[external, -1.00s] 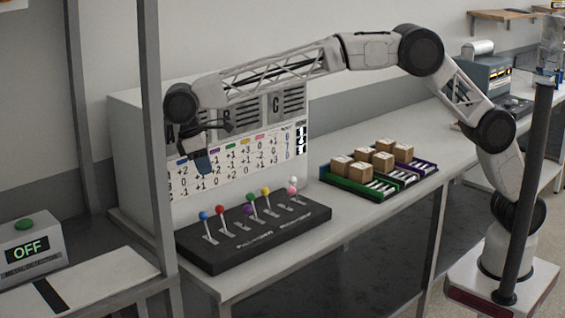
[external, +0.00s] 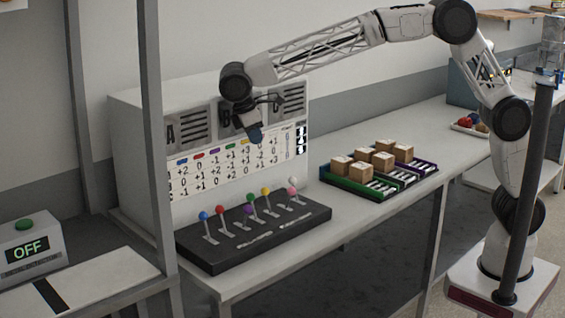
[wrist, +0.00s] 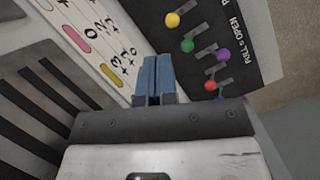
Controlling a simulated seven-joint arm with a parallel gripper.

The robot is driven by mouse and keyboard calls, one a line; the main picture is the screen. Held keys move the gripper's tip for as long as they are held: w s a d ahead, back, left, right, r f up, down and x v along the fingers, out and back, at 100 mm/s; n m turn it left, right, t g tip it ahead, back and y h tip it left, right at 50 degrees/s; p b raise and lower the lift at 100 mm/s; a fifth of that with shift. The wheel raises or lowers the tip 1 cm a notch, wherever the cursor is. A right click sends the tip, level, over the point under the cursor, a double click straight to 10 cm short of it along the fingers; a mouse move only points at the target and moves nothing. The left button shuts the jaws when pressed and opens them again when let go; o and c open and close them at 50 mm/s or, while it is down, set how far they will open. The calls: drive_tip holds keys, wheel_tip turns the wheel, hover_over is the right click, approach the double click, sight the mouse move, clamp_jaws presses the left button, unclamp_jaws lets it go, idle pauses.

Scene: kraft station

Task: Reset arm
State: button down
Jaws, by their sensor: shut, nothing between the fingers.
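My gripper (external: 255,136) hangs in the air in front of the white cabinet's number chart, pointing down, above the lever board. Its blue fingertips are together and empty; they also show in the wrist view (wrist: 154,76). My arm is raised and reaches across from the base at the right. The black lever board (external: 255,232) lies on the bench below, with several coloured ball-topped levers. The gripper is apart from the levers and the board.
The white cabinet (external: 135,150) with vents and a number chart stands behind the board. A sorting tray (external: 345,182) with several small boxes (external: 352,170) sits to the right on the bench. A grey post (external: 153,120) rises at the left, near a box reading OFF (external: 30,250).

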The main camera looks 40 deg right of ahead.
drive_tip(key=s+d+r+m+y, duration=0.1)
drive_tip(key=s+d+r+m, duration=0.1)
drive_tip(key=d, duration=1)
drive_tip(key=s+d+r+m+t, duration=0.1)
drive_tip(key=s+d+r+m, duration=0.1)
drive_tip(key=d, duration=1.1)
drive_tip(key=s+d+r+m+y, duration=0.1)
drive_tip(key=s+d+r, duration=0.15)
drive_tip(key=d, duration=0.95)
drive_tip(key=s+d+f+m+t, duration=0.1)
drive_tip(key=s+d+f+m, duration=0.3)
drive_tip(key=s+d, duration=0.7)
drive_tip(key=s+d+f+m+t+y, duration=0.1)
drive_tip(key=s+d+f+m, duration=0.3)
drive_tip(key=s+d, duration=0.8)
drive_tip(key=shift+s+d+f+t+y, duration=0.3)
drive_tip(key=shift+s+f, duration=0.2)
drive_tip(key=shift+s, duration=0.4)
